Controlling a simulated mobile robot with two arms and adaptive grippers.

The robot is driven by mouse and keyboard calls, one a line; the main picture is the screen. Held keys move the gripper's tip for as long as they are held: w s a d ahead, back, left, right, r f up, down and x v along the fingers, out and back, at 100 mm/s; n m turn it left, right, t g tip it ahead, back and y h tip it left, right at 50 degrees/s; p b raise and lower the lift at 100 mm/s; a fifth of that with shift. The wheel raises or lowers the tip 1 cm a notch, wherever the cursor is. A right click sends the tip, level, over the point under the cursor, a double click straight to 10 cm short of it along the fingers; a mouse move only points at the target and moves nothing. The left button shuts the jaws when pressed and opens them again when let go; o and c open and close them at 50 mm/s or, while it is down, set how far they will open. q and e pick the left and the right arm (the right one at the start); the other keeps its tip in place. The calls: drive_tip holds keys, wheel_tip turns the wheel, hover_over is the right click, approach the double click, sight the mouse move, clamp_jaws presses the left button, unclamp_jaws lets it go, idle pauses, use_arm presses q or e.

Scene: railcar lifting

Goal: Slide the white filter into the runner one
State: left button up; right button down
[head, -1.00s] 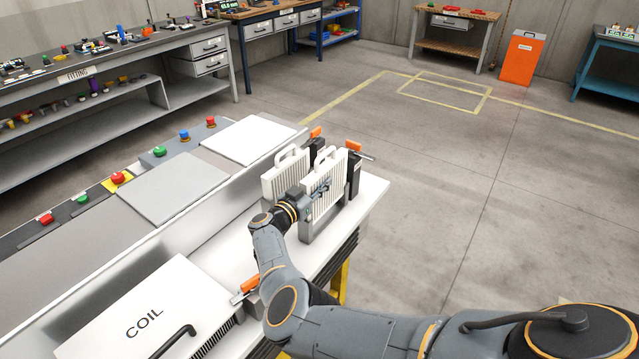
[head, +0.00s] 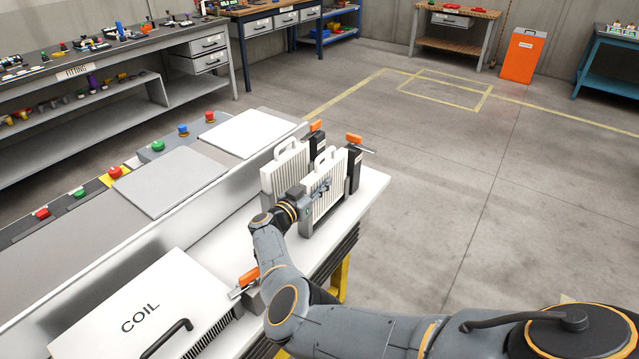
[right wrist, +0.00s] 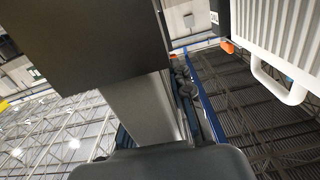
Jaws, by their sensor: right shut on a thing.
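A white pleated filter (head: 325,185) with a top handle stands upright on the white bench's right part in the head view. My right gripper (head: 316,190) is at its near face and is shut on it. A second white pleated filter (head: 283,170) with a handle stands upright just behind and left. A white ribbed panel with a handle (right wrist: 285,45) is at the upper right of the right wrist view. Dark blocks with orange levers (head: 354,165) stand at the filters' far ends. I cannot tell the runners apart; the slot contact is hidden. My left gripper is out of view.
A white COIL-marked cover (head: 150,310) lies at the near left, with an orange-handled clamp (head: 248,278) beside it. A raised light wall (head: 215,215) borders the bench's left side. Open floor (head: 470,200) lies to the right.

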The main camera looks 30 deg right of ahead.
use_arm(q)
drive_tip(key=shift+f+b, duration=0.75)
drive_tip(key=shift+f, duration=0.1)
use_arm(e)
drive_tip(key=shift+f, duration=0.85)
drive_tip(key=c, duration=1.1)
unclamp_jaws()
